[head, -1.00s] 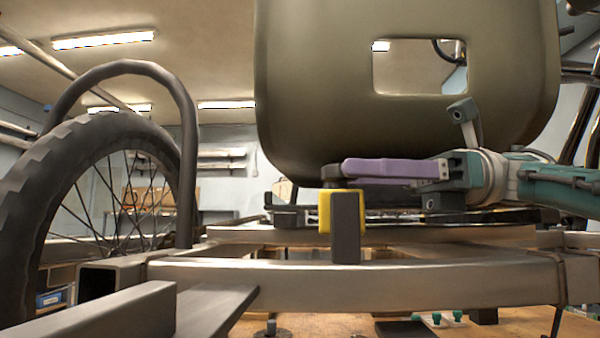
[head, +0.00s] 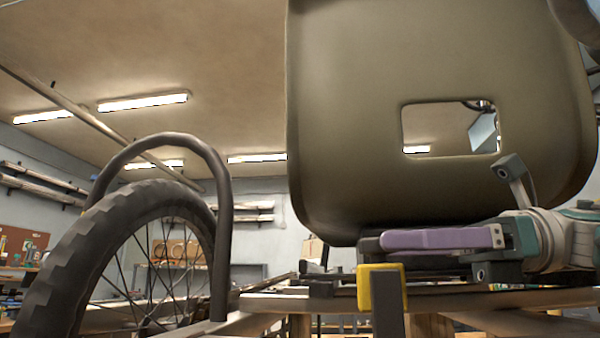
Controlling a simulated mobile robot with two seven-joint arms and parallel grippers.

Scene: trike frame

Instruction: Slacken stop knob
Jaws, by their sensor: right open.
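A yellow block (head: 365,289) stands against a dark upright post (head: 389,318) at the lower middle of the head view. It looks like the stop's hardware, but I cannot tell which part is the knob. My right gripper (head: 384,241) comes in from the right just above the yellow block, with a purple finger pointing left. A small dark part (head: 368,245) shows at the purple fingertip, partly hidden by it. The gripper is open; I cannot tell whether it touches that part. My left gripper is out of view.
The large olive seat shell (head: 350,120) with a rectangular opening hangs right over my right gripper. A spoked wheel (head: 60,260) under a dark curved tube (head: 223,230) stands at the left. Frame rails (head: 260,302) run below.

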